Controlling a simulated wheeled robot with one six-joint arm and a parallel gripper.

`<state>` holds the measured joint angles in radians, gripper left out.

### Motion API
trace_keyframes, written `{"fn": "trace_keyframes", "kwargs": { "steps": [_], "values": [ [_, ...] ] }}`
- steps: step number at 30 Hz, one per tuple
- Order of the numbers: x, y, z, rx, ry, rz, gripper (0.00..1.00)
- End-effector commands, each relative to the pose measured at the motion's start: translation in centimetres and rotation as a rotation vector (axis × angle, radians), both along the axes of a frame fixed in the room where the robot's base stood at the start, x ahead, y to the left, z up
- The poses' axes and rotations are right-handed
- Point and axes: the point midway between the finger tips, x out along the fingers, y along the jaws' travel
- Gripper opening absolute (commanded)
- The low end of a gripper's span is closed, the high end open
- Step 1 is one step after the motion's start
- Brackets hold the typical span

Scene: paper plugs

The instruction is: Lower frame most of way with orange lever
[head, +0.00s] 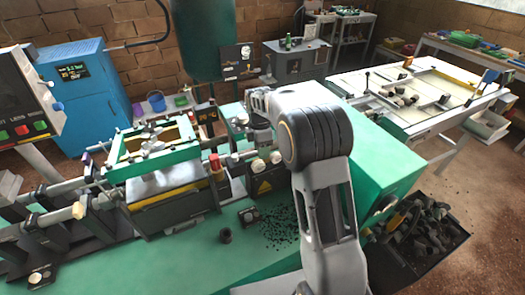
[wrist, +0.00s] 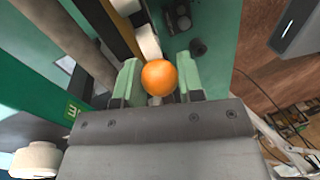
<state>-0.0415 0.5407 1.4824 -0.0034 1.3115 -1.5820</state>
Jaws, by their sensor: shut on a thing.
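The orange ball knob of the lever (wrist: 159,72) sits between the two green fingers of my gripper (wrist: 159,84) in the wrist view. The fingers are shut on the knob, one on each side. The lever's shaft below the knob is hidden. In the head view, my arm comes down over the machine and its links hide much of the grip. The green frame (head: 182,154) is at the left of the machine, above a grey block with a yellow stripe (head: 177,211). I cannot tell the exact gap between frame and block.
A red-topped post (head: 215,163) stands just right of the frame. A blue cabinet (head: 88,87) and a white sorting table (head: 440,90) stand behind.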

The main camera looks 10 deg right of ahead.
Motion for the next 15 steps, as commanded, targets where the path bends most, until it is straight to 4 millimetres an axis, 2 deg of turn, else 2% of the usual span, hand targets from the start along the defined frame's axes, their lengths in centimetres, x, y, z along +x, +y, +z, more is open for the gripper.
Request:
{"fn": "trace_keyframes", "kwargs": {
  "steps": [15],
  "values": [
    [1.14,-0.04,0.15,0.003,-0.004,0.117,0.0]
  ]
}}
